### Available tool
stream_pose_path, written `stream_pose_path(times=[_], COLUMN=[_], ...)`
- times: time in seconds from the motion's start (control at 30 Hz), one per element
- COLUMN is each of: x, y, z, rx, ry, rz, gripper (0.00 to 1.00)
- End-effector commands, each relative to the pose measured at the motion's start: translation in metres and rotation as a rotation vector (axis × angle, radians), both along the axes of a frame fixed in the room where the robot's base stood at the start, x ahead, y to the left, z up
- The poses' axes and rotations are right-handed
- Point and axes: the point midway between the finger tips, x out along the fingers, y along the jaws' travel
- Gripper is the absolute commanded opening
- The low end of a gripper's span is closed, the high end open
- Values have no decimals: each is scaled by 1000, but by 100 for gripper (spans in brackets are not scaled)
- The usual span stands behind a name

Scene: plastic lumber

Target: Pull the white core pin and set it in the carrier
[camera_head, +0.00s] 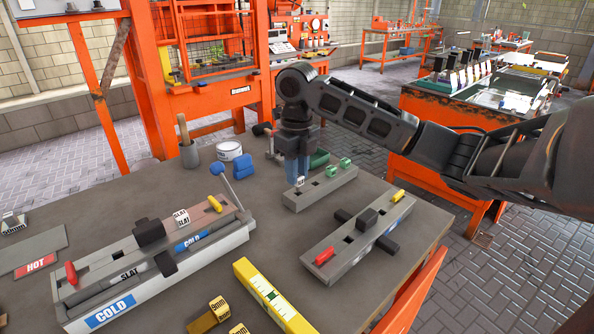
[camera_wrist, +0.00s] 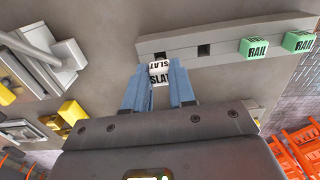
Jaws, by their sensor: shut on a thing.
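A white core pin (camera_wrist: 159,73) marked SLAT is between the blue fingers of my gripper (camera_wrist: 158,95), which is shut on it. In the head view my gripper (camera_head: 298,178) points down with the white pin (camera_head: 300,181) at its tips. The pin is at the left end of a grey block with sockets, apparently the carrier (camera_head: 318,193). I cannot tell how deep the pin sits there. Two green RAIL pins (camera_wrist: 253,47) stand in the carrier, with an open socket (camera_wrist: 204,50) between them and the white pin. Another white SLAT block (camera_head: 181,216) sits on the COLD mould (camera_head: 150,285).
A second grey mould (camera_head: 345,250) with red and yellow ends lies to the carrier's right. A yellow level (camera_head: 270,296) and brass 9mm blocks (camera_head: 207,316) lie in front.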

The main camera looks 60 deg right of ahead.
Motion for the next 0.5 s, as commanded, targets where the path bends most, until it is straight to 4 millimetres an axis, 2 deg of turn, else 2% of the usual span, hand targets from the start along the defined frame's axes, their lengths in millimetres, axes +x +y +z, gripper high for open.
stream_pose_path(times=[0.5], x=[0], y=[0], z=[-14], rx=[0], ry=[0], rz=[0], gripper=[0])
